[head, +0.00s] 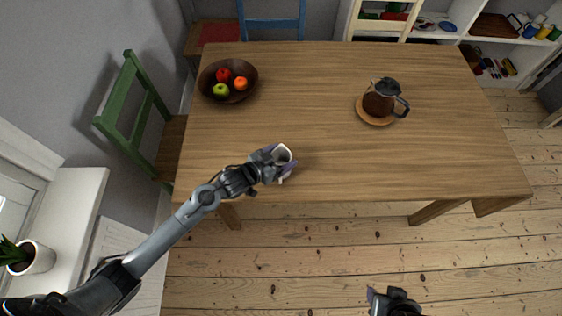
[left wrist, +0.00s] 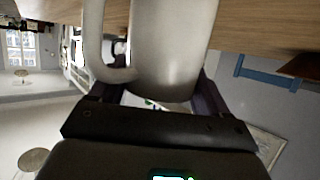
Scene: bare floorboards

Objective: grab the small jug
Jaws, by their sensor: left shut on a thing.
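The small jug (head: 283,154) is whitish grey and is at the front left part of the wooden table. My left gripper (head: 279,162) is shut on it, with the fingers on either side. In the left wrist view the jug (left wrist: 172,45) fills the upper middle, with its handle (left wrist: 95,40) on the left. The jug's base is hidden in the head view, so I cannot tell whether it touches the table. My right gripper (head: 392,300) is at the bottom edge of the head view, over the floor, apart from the table; its fingers are not clear.
On the table (head: 330,120) stand a dark bowl (head: 212,94) of fruit at the back left and a coffee pot (head: 378,101) on a round wooden coaster (head: 375,119) at the right. A green chair (head: 137,120) is at the left side. The table's middle is clear.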

